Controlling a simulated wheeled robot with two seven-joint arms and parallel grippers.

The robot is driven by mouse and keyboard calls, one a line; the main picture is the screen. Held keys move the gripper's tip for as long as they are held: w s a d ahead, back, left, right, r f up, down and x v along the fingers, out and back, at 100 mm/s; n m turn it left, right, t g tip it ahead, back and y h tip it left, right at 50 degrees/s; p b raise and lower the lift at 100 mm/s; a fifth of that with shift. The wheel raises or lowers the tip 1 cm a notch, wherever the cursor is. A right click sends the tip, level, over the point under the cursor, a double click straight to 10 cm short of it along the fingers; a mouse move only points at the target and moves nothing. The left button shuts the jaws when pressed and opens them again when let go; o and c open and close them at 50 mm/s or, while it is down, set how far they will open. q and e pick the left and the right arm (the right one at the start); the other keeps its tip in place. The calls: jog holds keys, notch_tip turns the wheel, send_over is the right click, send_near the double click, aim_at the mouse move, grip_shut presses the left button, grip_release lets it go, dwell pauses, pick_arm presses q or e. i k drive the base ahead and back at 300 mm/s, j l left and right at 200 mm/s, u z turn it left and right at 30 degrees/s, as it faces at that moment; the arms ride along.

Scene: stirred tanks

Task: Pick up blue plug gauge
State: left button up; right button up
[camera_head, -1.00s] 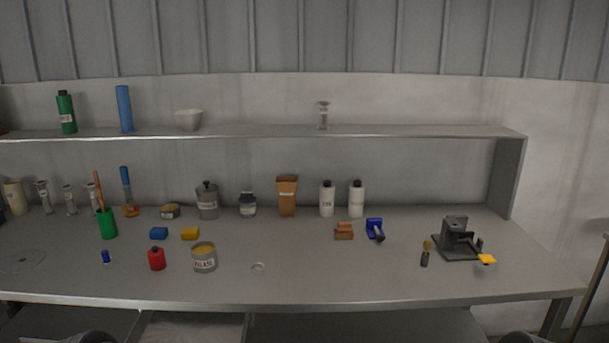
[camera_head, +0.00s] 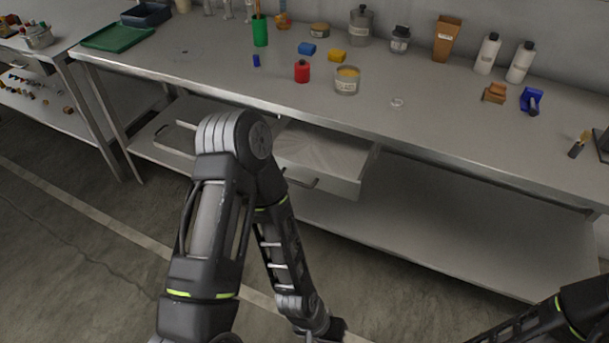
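A small dark blue upright cylinder (camera_head: 256,60), which looks like the blue plug gauge, stands on the workbench (camera_head: 215,75) near its front edge, left of a red bottle (camera_head: 302,71). Nothing touches it. My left arm hangs in front of the bench, bent at the elbow, with its forearm pointing down. Its fingers are below the picture. Part of my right arm shows at the bottom right corner, and its gripper is out of the picture.
A green cup (camera_head: 260,31), blue block (camera_head: 307,48), yellow block (camera_head: 337,55) and labelled tin (camera_head: 347,80) stand near the cylinder. An open drawer (camera_head: 335,180) juts out below the bench. The bench top left of the cylinder is mostly clear.

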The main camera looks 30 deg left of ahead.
aim_at(256, 67)
jog(key=i+j+z, duration=0.1)
jog(key=j+z, duration=0.2)
jog(key=j, duration=1.05)
jog(key=j+z, duration=0.3)
jog(key=j, duration=1.05)
